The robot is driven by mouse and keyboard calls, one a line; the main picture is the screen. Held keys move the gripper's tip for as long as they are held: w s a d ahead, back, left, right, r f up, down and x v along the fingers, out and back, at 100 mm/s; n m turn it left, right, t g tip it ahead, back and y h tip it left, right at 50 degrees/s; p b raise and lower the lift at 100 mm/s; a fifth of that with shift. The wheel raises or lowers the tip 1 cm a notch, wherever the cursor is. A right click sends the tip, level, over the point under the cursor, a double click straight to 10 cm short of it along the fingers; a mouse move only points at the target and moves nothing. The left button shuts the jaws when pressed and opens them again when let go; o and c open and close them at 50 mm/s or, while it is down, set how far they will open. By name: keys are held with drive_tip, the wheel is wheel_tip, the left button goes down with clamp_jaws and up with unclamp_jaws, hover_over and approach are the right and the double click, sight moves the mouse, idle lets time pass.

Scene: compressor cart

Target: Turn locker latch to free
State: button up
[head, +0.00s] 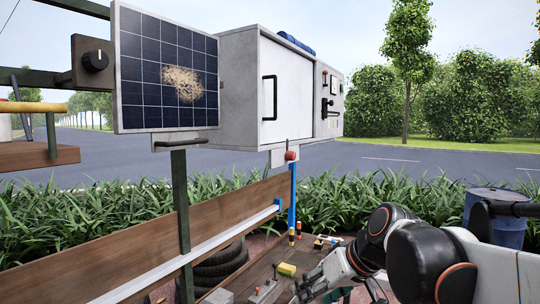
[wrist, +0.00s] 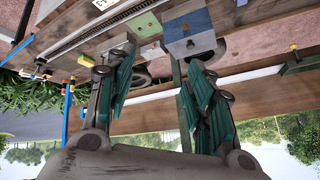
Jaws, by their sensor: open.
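The locker (head: 235,75) is a pale grey box with a white door in the head view, standing at the upper middle. A black bar handle (head: 269,98) is on its door. On the panel at its right are black lever-like fittings (head: 327,106); which one is the latch I cannot tell, and its setting is too small to read. My gripper (head: 312,284) is low at the bottom of the head view, well below the locker. In the wrist view my gripper (wrist: 158,68) shows two teal-padded fingers spread apart with nothing between them. The locker is not clear in the wrist view.
A solar panel (head: 166,70) with a tan dirt patch stands left of the locker, beside a black knob (head: 95,61). A wooden board (head: 120,242) with a pale rail runs below. A blue post (head: 292,195) stands under the locker. A blue barrel (head: 497,215) is at the right.

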drive_tip(key=w+r+n+y+p, duration=0.1)
drive_tip(key=w+r+y+p, duration=0.1)
drive_tip(key=w+r+p, duration=0.45)
drive_tip(key=n+t+y+p, duration=0.45)
drive_tip(key=y+p, duration=0.35)
drive_tip(key=p, duration=0.8)
approach(294, 156)
drive_tip(key=shift+n, duration=0.25)
drive_tip(key=p+x, duration=0.2)
drive_tip(key=x, duration=0.7)
drive_tip(key=shift+w+a, duration=0.2)
drive_tip(key=shift+w, duration=0.1)
drive_tip(key=shift+c, duration=0.4)
drive_tip(key=c, duration=1)
